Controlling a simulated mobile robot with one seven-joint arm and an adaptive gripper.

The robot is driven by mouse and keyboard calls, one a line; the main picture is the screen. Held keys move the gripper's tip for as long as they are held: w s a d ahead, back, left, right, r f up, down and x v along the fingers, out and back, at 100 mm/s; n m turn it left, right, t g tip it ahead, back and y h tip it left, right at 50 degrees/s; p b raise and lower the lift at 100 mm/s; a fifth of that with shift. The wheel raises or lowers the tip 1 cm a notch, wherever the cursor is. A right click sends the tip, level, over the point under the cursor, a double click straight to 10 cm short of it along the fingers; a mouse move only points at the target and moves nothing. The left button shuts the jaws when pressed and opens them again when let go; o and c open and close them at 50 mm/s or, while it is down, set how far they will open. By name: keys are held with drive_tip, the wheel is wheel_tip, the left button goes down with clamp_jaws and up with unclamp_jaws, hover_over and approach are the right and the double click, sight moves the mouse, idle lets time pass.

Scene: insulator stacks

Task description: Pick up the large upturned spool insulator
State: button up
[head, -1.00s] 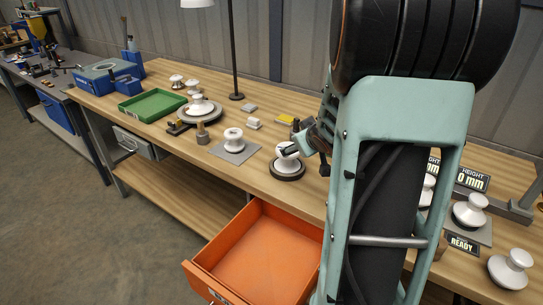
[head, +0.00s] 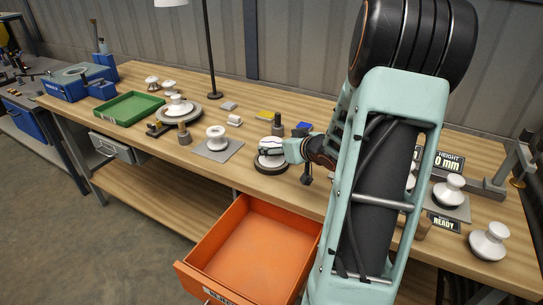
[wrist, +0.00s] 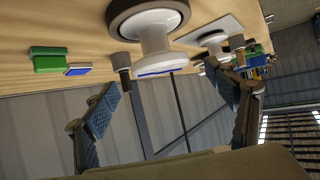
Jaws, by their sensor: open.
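A white spool insulator (head: 271,159) with a wide flange sits upright on a dark round base (head: 271,169) in the middle of the bench. In the wrist view the same spool (wrist: 152,40) shows upside down, with a blue line on its rim, and the dark base (wrist: 120,18) beyond it. My gripper (wrist: 163,98) is open, its two blue-padded fingers apart on either side of the spool's line, nothing held. In the head view my gripper (head: 275,150) is right at the spool and partly covers it; whether it touches cannot be told.
Another spool (head: 216,138) stands on a grey plate to the left, and one lies on a round stand (head: 179,117). More insulators (head: 488,242) are at right by a height gauge (head: 500,175). An orange drawer (head: 250,250) is open in front. A green tray (head: 133,107) is at left.

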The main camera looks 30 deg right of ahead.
sight(272, 143)
drive_tip(key=x, duration=0.5)
drive_tip(key=shift+w, duration=0.15)
drive_tip(key=c, duration=1.9)
drive_tip(key=shift+w+r, duration=0.1)
